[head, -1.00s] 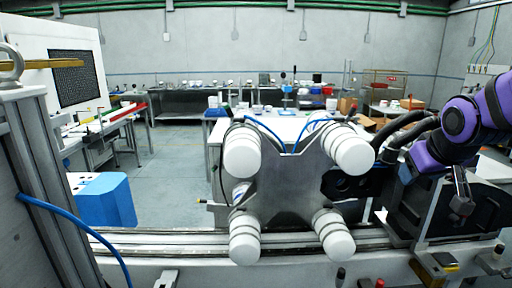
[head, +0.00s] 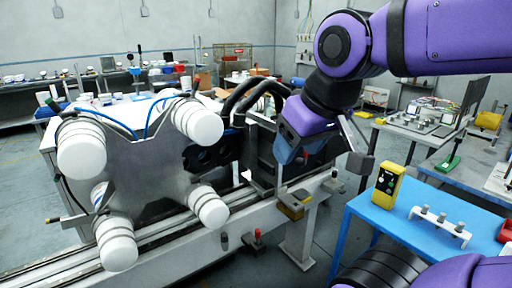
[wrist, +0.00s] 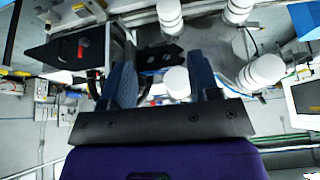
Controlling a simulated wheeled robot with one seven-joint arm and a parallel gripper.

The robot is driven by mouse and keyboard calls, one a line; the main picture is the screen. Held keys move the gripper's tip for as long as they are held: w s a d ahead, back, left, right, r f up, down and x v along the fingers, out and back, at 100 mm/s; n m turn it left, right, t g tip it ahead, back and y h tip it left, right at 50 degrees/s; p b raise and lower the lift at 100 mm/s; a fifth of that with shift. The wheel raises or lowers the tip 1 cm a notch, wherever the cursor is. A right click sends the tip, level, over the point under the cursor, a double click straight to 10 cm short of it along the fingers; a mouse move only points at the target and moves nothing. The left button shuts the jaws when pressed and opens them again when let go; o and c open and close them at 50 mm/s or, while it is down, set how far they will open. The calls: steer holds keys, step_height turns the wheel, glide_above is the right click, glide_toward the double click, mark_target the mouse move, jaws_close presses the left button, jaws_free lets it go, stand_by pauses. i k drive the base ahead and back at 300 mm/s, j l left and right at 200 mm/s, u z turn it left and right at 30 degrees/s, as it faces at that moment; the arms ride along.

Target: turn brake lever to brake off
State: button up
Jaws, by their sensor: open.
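My purple gripper (head: 288,148) hangs over the right end of the long machine (head: 180,240) in the head view, with blue fingers pointing down and left. In the wrist view its two blue fingers (wrist: 163,80) stand apart with nothing held between them. A small red handle (wrist: 81,48) shows on a dark panel (wrist: 60,53) at upper left of the wrist view, apart from the fingers. I cannot tell whether it is the brake lever. A red-topped knob (head: 258,238) sits low on the machine's front in the head view. No lever marking is readable.
A metal plate (head: 140,175) with several white rollers (head: 82,148) stands on the machine left of my gripper. A blue table (head: 410,225) at right carries a yellow box (head: 388,186) and a white knobbed rack (head: 440,226). Hoses (head: 250,95) arch close behind the gripper.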

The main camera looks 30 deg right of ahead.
mark_target(306, 155)
steer(key=i+l+z, duration=0.15)
steer(key=z, duration=0.35)
steer(key=i+z, duration=0.45)
steer(key=j+z, duration=0.1)
steer(key=z, duration=0.6)
steer(key=k+l, duration=0.05)
